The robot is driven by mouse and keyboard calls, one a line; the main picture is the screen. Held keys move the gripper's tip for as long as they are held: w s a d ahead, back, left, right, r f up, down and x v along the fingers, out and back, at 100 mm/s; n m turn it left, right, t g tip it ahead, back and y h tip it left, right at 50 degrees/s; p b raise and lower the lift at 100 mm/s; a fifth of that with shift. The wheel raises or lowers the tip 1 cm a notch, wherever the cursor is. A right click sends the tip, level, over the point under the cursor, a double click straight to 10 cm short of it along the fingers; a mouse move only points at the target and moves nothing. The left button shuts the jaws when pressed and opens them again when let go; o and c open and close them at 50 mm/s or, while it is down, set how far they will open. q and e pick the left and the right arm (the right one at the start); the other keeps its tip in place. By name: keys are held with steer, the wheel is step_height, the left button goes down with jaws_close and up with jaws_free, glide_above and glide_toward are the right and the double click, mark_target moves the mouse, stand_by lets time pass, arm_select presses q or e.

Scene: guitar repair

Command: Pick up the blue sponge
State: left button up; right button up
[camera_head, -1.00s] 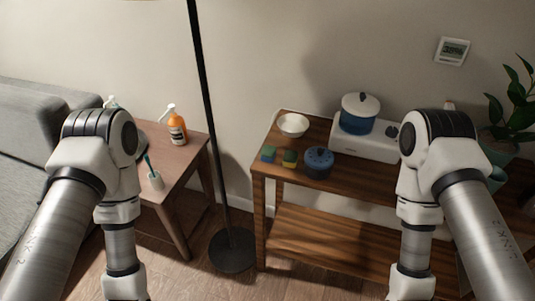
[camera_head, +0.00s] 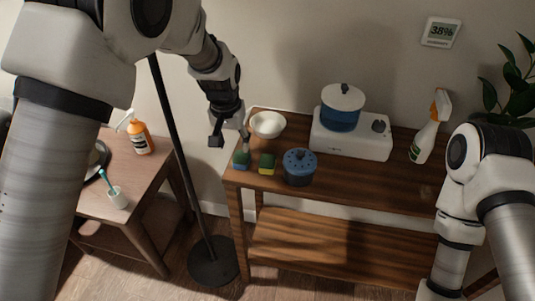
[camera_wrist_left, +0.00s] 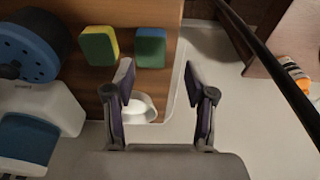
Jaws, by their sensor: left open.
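The blue sponge (camera_head: 241,160) lies at the left end of the wooden shelf's top, partly covered by a finger of my left gripper in the head view. In the left wrist view the blue sponge (camera_wrist_left: 150,47) lies just beyond the fingertips, nearer the left finger. My left gripper (camera_head: 231,140) is open and empty by the shelf's left edge.
A yellow-and-green sponge (camera_head: 267,163) sits close beside the blue one. A black lamp pole (camera_head: 173,130) stands left of the shelf. A hotplate (camera_head: 350,142) is farther right.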

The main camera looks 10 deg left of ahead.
mark_target(241, 156)
arm_select(q)
steer(key=shift+w+d+f, duration=0.1)
steer(key=shift+w+d, duration=0.3)
steer(key=shift+d, duration=0.35)
steer(key=f, duration=0.4)
steer(key=w+f, duration=0.1)
steer(key=f, duration=0.1)
steer(key=shift+f, duration=0.3)
steer(key=shift+s+a, duration=0.1)
steer(key=c, duration=0.4)
steer(key=shift+r, duration=0.15)
steer(key=shift+c, duration=0.4)
